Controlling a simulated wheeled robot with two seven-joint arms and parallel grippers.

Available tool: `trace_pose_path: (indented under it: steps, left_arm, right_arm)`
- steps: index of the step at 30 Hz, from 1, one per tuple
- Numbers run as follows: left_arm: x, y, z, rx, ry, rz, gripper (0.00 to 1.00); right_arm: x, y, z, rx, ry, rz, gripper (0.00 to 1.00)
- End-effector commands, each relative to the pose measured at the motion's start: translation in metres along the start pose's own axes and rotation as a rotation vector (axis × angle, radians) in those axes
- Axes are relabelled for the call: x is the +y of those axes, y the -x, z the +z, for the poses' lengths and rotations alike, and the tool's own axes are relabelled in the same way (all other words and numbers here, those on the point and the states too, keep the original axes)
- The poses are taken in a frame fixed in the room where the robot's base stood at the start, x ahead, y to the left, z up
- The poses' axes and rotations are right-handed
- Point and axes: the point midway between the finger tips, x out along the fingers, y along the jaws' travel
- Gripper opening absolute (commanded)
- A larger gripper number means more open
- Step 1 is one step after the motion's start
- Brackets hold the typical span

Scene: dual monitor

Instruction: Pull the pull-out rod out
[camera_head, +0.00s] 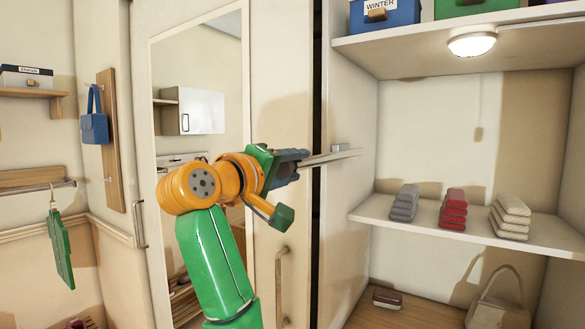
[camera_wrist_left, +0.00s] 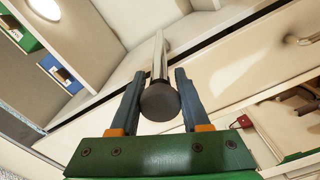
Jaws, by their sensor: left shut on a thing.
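The pull-out rod (camera_head: 332,157) is a thin pale metal bar running from the inside left of the closet toward my gripper. In the left wrist view its metal shaft (camera_wrist_left: 159,58) ends in a dark round knob (camera_wrist_left: 159,101). My left gripper (camera_head: 300,158) is at the closet's front edge, shut on the rod. In the left wrist view the two fingers (camera_wrist_left: 158,82) stand on either side of the rod, just behind the knob. In the head view the gripper hides the knob. My right gripper is not in view.
A sliding door with a mirror (camera_head: 200,100) and a vertical handle (camera_head: 281,285) stands behind my left arm. The closet shelf (camera_head: 375,209) holds grey, red and beige folded stacks. A handbag (camera_head: 498,305) is below, boxes (camera_head: 384,12) above. A blue bag (camera_head: 94,125) hangs left.

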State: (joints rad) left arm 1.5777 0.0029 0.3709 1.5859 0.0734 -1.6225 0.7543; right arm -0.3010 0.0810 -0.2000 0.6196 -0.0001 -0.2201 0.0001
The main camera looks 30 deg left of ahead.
Motion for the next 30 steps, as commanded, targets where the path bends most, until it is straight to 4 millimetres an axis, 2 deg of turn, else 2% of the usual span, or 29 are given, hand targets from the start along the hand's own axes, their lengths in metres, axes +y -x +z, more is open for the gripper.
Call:
trace_pose_path:
  steps: [8,9,12,21,23,27,30]
  left_arm:
    - [0.001,0.001,-0.001,0.005,-0.001,0.002,0.00]
    - [0.001,0.001,-0.001,0.005,-0.001,0.002,0.54]
    - [0.001,0.000,-0.001,0.004,-0.001,0.002,0.76]
    - [-0.001,0.004,0.000,0.003,-0.001,0.002,0.76]
    - [-0.004,0.013,0.001,0.004,-0.001,0.004,0.76]
    - [-0.006,0.044,0.001,0.007,-0.002,0.005,0.76]
    - [-0.004,0.062,0.001,0.006,-0.001,0.005,0.76]
  right_arm:
    - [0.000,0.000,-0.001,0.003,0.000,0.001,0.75]
    - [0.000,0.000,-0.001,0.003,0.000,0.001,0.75]
    - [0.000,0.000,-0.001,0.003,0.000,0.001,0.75]
    - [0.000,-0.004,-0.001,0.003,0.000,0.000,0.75]
    - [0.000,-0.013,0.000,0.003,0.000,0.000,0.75]
    - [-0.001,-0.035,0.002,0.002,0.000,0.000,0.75]
    - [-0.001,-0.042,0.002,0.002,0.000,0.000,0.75]
